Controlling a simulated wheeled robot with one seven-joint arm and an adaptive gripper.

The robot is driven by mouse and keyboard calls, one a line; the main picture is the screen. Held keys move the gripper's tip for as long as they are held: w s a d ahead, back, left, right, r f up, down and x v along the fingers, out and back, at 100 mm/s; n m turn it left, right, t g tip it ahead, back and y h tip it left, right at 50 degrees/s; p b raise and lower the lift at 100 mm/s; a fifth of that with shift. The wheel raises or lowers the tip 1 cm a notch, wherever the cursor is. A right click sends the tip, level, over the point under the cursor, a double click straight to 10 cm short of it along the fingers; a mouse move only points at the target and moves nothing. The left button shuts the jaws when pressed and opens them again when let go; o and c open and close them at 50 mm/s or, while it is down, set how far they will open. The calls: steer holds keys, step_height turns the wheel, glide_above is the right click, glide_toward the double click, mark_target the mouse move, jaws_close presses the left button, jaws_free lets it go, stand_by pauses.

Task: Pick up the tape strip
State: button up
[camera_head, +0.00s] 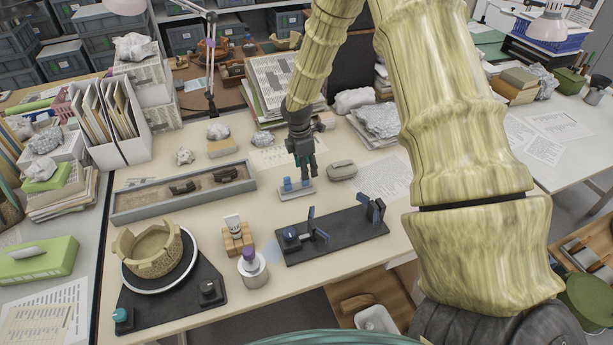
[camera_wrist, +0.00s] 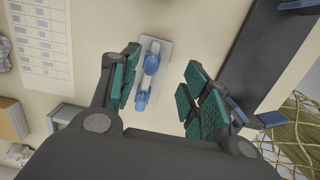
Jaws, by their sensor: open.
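Blue tape pieces (camera_head: 289,184) sit on a small pale plate (camera_head: 296,194) on the table. In the wrist view, two blue pieces (camera_wrist: 151,64) show on the pale plate (camera_wrist: 162,50), between the fingers and nearer the left one. My gripper (camera_head: 304,174) points down just above the plate. In the wrist view my gripper (camera_wrist: 163,88) is open with nothing held between its green-padded fingers. Which blue piece is the tape strip I cannot tell.
A grey stone-like object (camera_head: 342,170) lies right of my gripper. A black stand with blue clamps (camera_head: 340,236) is in front. A long sherd tray (camera_head: 130,207) lies to the left. A round vessel (camera_head: 150,252) sits on a turntable, and a purple-capped jar (camera_head: 252,268) stands near the front edge.

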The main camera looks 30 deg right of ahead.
steer(key=shift+w+a+f, duration=0.1)
steer(key=shift+w+f, duration=0.95)
steer(key=shift+f, duration=0.15)
steer(key=shift+f+p, duration=0.3)
steer(key=shift+p, duration=0.15)
steer(key=shift+s+f+p, duration=0.4)
steer(key=shift+s, duration=0.25)
steer(key=shift+w+d+f, duration=0.15)
steer(key=shift+w+f, duration=0.05)
steer(key=shift+f, duration=0.55)
steer(key=shift+w+d+f, duration=0.15)
steer(key=shift+f, duration=0.6)
steer(key=shift+s+r, duration=0.2)
steer(key=shift+s, duration=0.05)
steer(key=shift+w+f, duration=0.1)
steer(key=shift+w, duration=0.05)
steer(key=c, duration=0.6)
steer(key=shift+c, duration=0.7)
